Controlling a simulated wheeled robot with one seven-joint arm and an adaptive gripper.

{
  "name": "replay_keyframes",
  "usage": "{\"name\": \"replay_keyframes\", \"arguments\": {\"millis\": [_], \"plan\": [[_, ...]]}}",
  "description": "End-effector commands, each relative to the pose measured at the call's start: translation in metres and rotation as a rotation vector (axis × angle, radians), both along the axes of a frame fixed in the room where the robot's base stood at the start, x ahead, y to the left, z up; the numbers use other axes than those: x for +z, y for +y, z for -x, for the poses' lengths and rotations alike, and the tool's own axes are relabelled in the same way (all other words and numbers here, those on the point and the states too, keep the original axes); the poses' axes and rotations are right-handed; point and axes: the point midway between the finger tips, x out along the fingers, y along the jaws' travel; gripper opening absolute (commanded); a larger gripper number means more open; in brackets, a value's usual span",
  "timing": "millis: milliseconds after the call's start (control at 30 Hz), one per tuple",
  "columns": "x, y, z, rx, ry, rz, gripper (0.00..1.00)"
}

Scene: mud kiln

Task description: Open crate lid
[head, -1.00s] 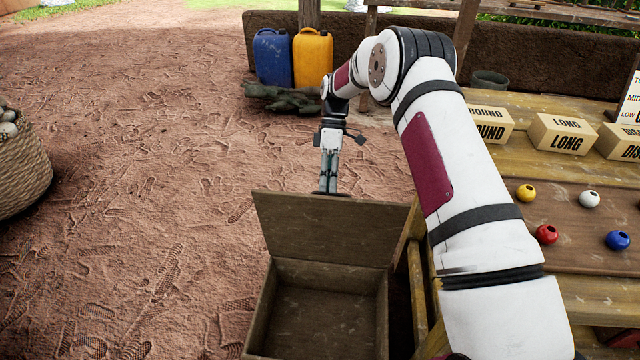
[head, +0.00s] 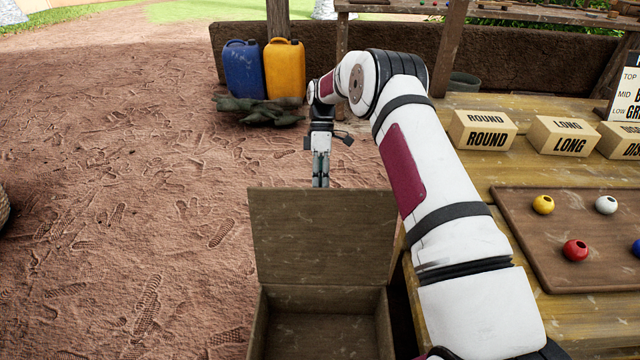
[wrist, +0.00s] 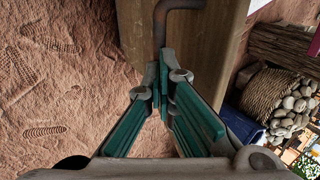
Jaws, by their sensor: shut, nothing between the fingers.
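The wooden crate (head: 257,325) stands on the ground at bottom centre in the head view, left of the workbench. Its lid (head: 322,235) is raised and stands steeply at the crate's far side, showing its inner face. The crate's inside is partly visible, cut off by the frame's bottom. My gripper (head: 320,184) is behind the lid's top edge, and the lid hides its fingertips. In the wrist view my gripper (wrist: 163,88) is shut, its green fingers together beside a dark bent metal handle (wrist: 160,25) near the lid (wrist: 215,45). I cannot tell whether they touch.
The workbench (head: 470,165) on the right holds labelled wooden blocks (head: 483,130) and a brown board with coloured beads (head: 575,250). Blue (head: 243,70) and yellow (head: 284,68) jerrycans stand by the far low wall. The ground left of the crate is open.

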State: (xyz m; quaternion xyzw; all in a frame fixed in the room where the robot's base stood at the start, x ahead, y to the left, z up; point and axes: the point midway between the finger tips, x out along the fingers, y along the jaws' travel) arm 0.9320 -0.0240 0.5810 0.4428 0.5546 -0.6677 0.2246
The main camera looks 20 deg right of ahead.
Motion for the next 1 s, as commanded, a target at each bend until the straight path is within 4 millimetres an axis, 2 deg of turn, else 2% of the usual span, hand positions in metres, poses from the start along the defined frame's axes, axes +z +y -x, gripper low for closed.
{"name": "replay_keyframes", "arguments": {"millis": [33,367,500,600,633,667,767,1000], "plan": [[-0.0333,0.0034,0.0119,0.010,0.034,-0.004,0.00],[-0.0333,0.0033,0.0118,0.011,0.034,-0.004,0.01],[-0.0332,0.0036,0.0121,0.011,0.035,-0.004,0.30],[-0.0330,0.0038,0.0121,0.010,0.035,-0.004,0.30],[-0.0329,0.0037,0.0121,0.010,0.035,-0.004,0.35],[-0.0327,0.0037,0.0120,0.009,0.034,-0.004,0.37],[-0.0322,0.0036,0.0119,0.008,0.034,-0.005,0.33],[-0.0313,0.0033,0.0116,0.007,0.033,-0.005,0.31]]}}
